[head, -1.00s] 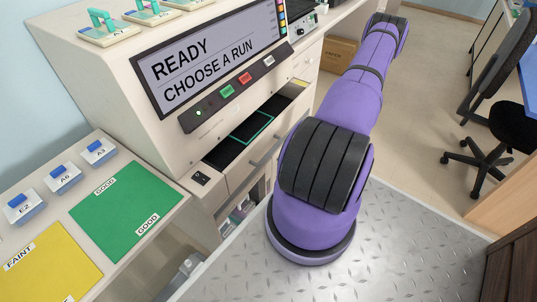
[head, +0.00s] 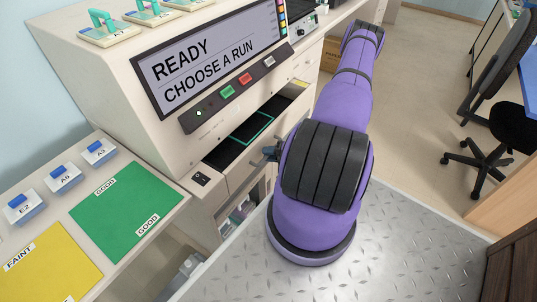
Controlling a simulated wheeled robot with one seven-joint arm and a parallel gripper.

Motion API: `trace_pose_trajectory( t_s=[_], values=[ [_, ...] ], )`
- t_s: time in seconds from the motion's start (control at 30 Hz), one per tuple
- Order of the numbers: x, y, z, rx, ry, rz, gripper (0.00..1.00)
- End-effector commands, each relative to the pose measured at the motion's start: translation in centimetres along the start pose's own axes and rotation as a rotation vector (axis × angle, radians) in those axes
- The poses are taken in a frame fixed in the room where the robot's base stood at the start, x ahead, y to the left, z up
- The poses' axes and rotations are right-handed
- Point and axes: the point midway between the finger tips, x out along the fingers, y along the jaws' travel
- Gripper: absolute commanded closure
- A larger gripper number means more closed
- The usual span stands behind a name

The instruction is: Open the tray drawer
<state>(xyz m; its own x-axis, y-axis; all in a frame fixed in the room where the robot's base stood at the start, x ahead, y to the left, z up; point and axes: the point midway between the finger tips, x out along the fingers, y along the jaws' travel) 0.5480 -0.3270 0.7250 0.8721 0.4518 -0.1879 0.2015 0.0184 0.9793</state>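The tray drawer (head: 241,174) is the cream front below the dark staining bay of the machine; it looks shut. Its bar handle is partly hidden behind my arm and gripper. The tip of my gripper (head: 270,153) shows as a small dark blue-grey piece just left of my purple arm, at the handle. Most of the gripper is hidden behind the arm. I cannot tell whether its fingers are open or shut, or whether they touch the handle.
The machine's screen (head: 215,55) reads READY, CHOOSE A RUN. An open shelf with small items (head: 238,212) lies below the drawer. A green GOOD mat (head: 127,205) and several blue-topped blocks lie at left. Open floor and an office chair (head: 500,120) are at right.

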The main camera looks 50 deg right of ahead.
Motion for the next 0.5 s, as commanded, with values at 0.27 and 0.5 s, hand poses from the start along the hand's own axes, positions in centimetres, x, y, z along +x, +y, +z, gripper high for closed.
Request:
trace_pose_trajectory(
  t_s=[0.27,0.5],
  values=[
    [-0.02,0.0,0.0,0.0,0.0,0.0,1.0],
    [-0.29,-0.06,-0.1,0.001,0.0,0.0,1.0]
  ],
)
